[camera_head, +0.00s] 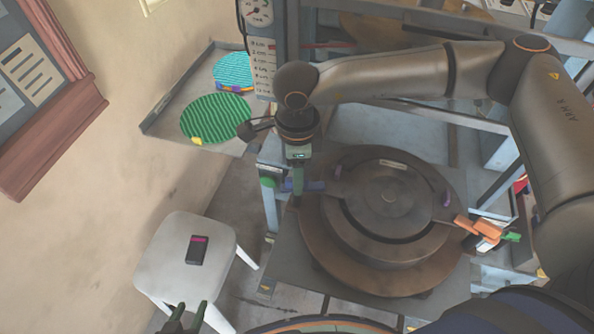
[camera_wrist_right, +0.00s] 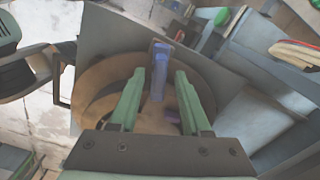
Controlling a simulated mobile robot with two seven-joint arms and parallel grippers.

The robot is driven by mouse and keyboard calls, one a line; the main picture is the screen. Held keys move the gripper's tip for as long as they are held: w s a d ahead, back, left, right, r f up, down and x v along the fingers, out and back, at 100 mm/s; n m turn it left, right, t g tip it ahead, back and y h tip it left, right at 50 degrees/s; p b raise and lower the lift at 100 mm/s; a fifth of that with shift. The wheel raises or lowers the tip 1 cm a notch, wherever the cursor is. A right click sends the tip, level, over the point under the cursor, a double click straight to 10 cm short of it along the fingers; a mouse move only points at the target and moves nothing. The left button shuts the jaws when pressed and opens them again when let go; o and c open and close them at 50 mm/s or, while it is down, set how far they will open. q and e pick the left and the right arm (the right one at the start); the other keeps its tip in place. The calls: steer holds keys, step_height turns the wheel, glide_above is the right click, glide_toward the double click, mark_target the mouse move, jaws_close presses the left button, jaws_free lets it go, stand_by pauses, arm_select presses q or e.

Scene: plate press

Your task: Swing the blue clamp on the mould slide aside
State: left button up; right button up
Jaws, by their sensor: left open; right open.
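The blue clamp (camera_head: 313,186) is a short bar at the left edge of the round brown mould (camera_head: 340,262). In the right wrist view the blue clamp (camera_wrist_right: 159,56) shows between my green fingers, pointing away from the palm. My right gripper (camera_head: 297,200) is open and reaches down at the clamp, hiding part of it; I cannot tell if the fingers touch it. The fingers also show in the wrist view (camera_wrist_right: 160,75). My left gripper (camera_head: 187,312) is open and empty at the bottom edge, near the white stool.
A white stool (camera_head: 170,240) holds a dark handheld device (camera_head: 197,250). A grey tray (camera_head: 165,108) with green and blue ribbed discs is at upper left. A gauge column (camera_head: 264,60) stands behind my right gripper. Orange-handled items (camera_head: 488,229) lie right of the mould.

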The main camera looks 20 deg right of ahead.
steer(key=shift+c, duration=0.3)
jaws_close()
stand_by(0.3)
